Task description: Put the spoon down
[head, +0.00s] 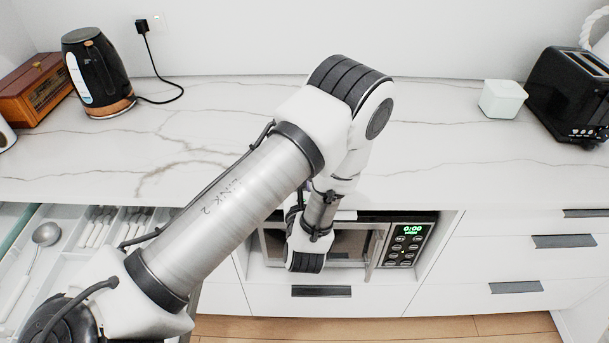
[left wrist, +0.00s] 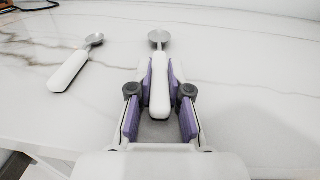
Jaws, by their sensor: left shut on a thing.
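In the left wrist view my left gripper (left wrist: 160,76) is shut on a spoon (left wrist: 159,98) with a white handle. The purple finger pads are on both sides of the handle, and the metal bowl points away from me over the marble counter. I cannot tell whether this spoon touches the counter. A second white-handled spoon (left wrist: 70,70) lies on the counter to the left, apart from the gripper. In the head view my left arm crosses the middle, and its gripper and both of these spoons are hidden. My right gripper is in neither view.
An open drawer at left holds a ladle (head: 46,234) and white-handled cutlery (head: 97,226). The marble counter (head: 230,110) has a kettle (head: 97,75), a wooden box (head: 37,88), a white cube (head: 502,99) and a toaster (head: 570,95). A microwave (head: 403,243) sits below.

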